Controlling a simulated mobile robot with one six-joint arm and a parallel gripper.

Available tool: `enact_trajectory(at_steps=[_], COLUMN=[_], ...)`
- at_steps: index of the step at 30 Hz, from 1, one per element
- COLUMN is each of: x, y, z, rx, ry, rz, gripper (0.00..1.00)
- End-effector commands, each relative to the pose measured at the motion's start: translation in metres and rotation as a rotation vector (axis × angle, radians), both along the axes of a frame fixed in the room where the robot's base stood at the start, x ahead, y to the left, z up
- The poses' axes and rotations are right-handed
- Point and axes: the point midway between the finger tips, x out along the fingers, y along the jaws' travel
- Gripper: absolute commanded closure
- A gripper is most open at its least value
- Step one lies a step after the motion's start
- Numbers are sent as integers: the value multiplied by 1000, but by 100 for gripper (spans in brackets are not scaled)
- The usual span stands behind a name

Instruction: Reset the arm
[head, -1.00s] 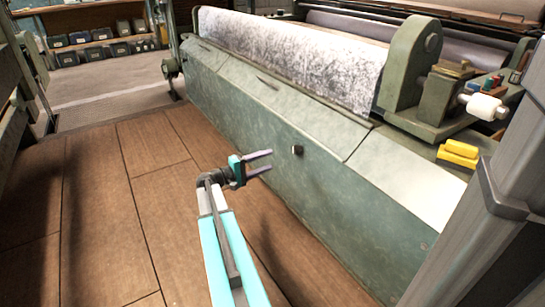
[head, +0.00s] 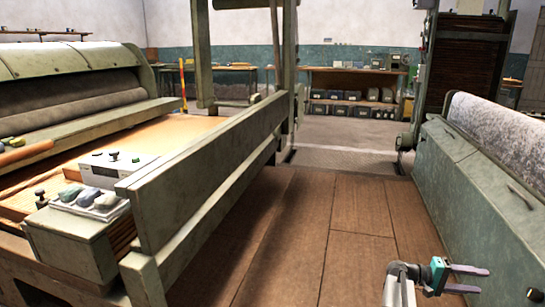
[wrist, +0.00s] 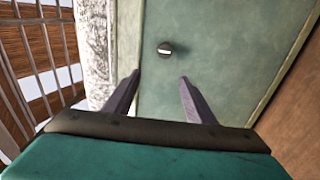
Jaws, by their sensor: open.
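My gripper (head: 468,279) is at the lower right of the head view, at the end of my arm. Its two grey fingers are spread and point right, toward the green machine side (head: 470,200). In the wrist view my gripper (wrist: 154,97) shows both fingers apart with nothing between them. Beyond them is the green panel (wrist: 225,60) with a small dark round knob (wrist: 166,48). The gripper looks apart from the panel, but the gap is hard to judge.
A green-framed machine with a rail (head: 205,170) stands on the left, with a box of grey stones (head: 95,199) at its corner. The wooden floor (head: 320,225) between the machines is clear. Shelves with dark bins (head: 350,105) stand at the back.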

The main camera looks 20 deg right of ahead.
Motion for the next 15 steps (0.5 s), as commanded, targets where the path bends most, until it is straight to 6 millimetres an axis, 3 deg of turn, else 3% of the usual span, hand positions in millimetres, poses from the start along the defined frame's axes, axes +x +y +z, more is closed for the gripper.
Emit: enact_trajectory(at_steps=[1, 6, 15], x=[10, 40, 80], y=[7, 33, 88], z=[9, 16, 16], rx=[5, 23, 78], ry=[5, 28, 62], rz=[16, 72, 166], gripper=[50, 50, 50])
